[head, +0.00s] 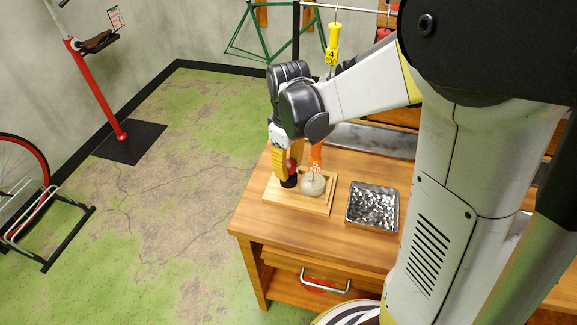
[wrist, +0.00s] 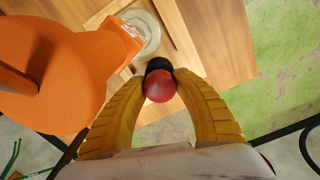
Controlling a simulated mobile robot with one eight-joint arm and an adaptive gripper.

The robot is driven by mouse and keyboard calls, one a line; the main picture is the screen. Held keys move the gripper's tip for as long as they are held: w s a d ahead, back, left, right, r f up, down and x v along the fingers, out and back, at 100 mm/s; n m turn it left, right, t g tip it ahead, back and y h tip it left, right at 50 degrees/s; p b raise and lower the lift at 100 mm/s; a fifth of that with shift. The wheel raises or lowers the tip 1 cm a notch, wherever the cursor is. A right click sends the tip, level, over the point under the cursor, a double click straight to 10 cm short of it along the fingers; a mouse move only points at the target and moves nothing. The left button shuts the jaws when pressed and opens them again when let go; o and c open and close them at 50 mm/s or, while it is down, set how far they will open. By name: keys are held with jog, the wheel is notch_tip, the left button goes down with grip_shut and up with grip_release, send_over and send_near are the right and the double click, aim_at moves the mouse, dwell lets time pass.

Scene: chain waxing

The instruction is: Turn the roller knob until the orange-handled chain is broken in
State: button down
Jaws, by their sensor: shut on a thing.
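The roller knob (wrist: 160,86), a red ball on a black base, sits between my fingertips in the wrist view. My gripper (wrist: 159,75) is shut on it, with yellow fingers on both sides. In the head view my gripper (head: 289,172) points down at the knob on the wooden roller board (head: 275,201). The orange handle (head: 316,155) stands beside the knob, over a pale round roller (head: 312,186). In the wrist view the orange handle (wrist: 60,75) fills the left side. The chain itself cannot be made out.
A metal tray (head: 350,206) with shiny pieces stands right of the board on the wooden workbench (head: 262,222). A yellow-handled hook (head: 333,40) hangs from a rail behind my arm. A red stand and a bicycle wheel are on the left; open green floor lies between.

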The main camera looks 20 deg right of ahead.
jog(key=n, duration=1.2)
jog(key=m, duration=0.7)
jog(key=shift+m, duration=0.3)
jog(key=m, duration=0.4)
jog(key=shift+m, duration=0.4)
jog(key=m, duration=0.4)
jog(key=n, duration=0.4)
jog(key=shift+b, duration=0.3)
jog(key=n, duration=0.4)
jog(key=shift+n, duration=0.4)
jog(key=n, duration=0.3)
jog(key=shift+n, duration=0.3)
jog(key=n, duration=0.4)
